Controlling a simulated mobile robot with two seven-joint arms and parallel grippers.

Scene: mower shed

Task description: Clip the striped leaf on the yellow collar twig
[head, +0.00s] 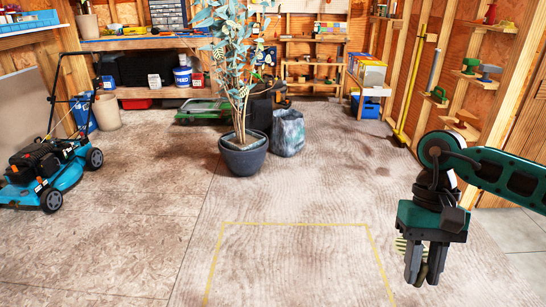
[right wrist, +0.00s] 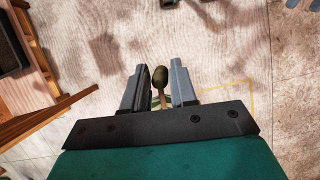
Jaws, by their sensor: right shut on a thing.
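My right gripper (head: 427,268) hangs at the right of the head view, fingers down, high over the floor. It is shut on the striped leaf (head: 400,244), whose pale green and dark stripes show left of the fingers. In the right wrist view, a dark olive oval end (right wrist: 160,76) on a brown stem sticks out between the fingers (right wrist: 160,90). A tall potted plant (head: 237,60) with blue-green leaves and several twigs stands well away, left of the gripper. The yellow collar is too small to make out. My left gripper is out of view.
The plant's dark pot (head: 243,154) stands beside a grey bin (head: 288,132). A blue mower (head: 45,165) is at the left. Wall shelves (head: 466,128) stand behind my right arm. The floor around the yellow outline (head: 295,224) is clear.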

